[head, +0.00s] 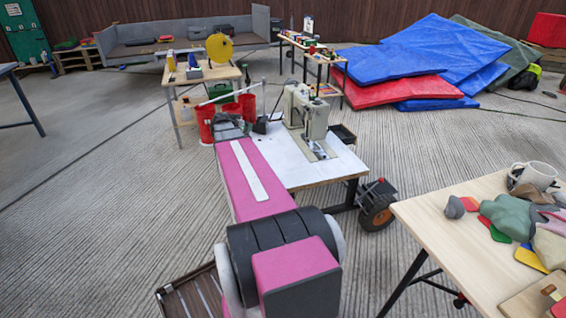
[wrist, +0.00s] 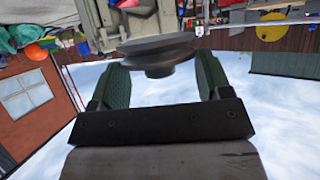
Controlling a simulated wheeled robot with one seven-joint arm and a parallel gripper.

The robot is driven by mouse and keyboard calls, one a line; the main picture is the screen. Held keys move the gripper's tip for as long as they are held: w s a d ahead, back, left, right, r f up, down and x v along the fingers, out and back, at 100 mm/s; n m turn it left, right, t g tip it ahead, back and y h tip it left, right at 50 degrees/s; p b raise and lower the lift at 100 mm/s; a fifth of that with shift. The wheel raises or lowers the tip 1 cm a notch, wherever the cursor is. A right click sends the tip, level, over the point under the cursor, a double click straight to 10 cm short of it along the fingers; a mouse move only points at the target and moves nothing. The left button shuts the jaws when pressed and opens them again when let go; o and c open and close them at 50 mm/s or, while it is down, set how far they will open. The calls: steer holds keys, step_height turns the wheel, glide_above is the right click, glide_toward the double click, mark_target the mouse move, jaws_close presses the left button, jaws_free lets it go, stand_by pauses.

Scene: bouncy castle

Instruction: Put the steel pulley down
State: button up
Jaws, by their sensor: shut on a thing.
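The steel pulley (wrist: 157,48) is a dark grey grooved disc with a short hub. In the wrist view it sits between the two green fingers of my gripper (wrist: 160,66), which is shut on it. In the head view my pink arm reaches forward over the left edge of the white-topped sewing table (head: 290,177). The dark end of my arm is at that table's back left corner, near the red buckets. I cannot make out the pulley or the fingertips clearly in the head view.
A cream sewing machine (head: 306,110) stands on the white table, right of my arm. Red buckets (head: 206,122) stand behind. The table's front left top looks bare. A cluttered wooden table (head: 440,235) is at the right. Blue and red mats (head: 420,70) lie farther back.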

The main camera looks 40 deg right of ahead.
steer(key=s+d+f+m+g+h, duration=0.1)
steer(key=s+d+f+m+g, duration=0.5)
steer(key=s+d, duration=0.4)
steer(key=s+d+f+m+g, duration=0.4)
steer(key=s+d+f, duration=0.45)
steer(key=d, duration=0.35)
glide_above(282, 172)
steer(key=f, duration=0.7)
steer(key=shift+s, duration=0.2)
steer(key=shift+f, duration=1.95)
steer(key=o, duration=1)
steer(key=shift+o, duration=0.2)
steer(key=shift+a, duration=0.1)
